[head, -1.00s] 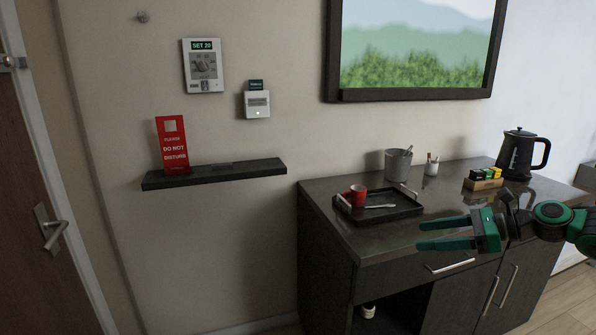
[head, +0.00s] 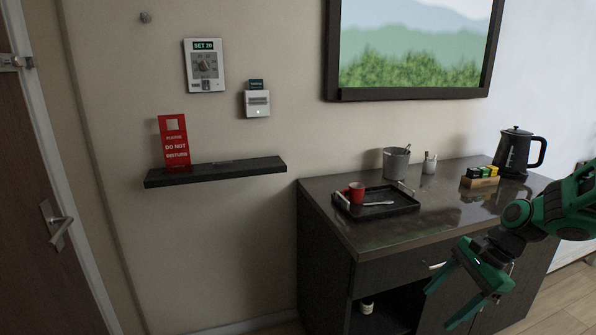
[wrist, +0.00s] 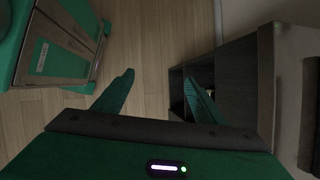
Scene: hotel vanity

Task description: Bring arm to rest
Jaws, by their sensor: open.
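My gripper (head: 441,308) is green and open, with nothing between its fingers. In the head view it hangs at the lower right, pointing down and left, in front of the dark vanity cabinet (head: 327,262). In the wrist view, my gripper (wrist: 160,95) shows both fingers spread apart over the wood floor (wrist: 155,50). The cabinet's open compartment (wrist: 178,90) is near the right finger in that view.
On the vanity top stand a black tray (head: 375,212) with a red mug (head: 356,192), a grey bucket (head: 396,162), a small box of packets (head: 479,178) and a black kettle (head: 515,152). A wall shelf (head: 215,172) holds a red door sign (head: 174,143). Floor before the cabinet looks clear.

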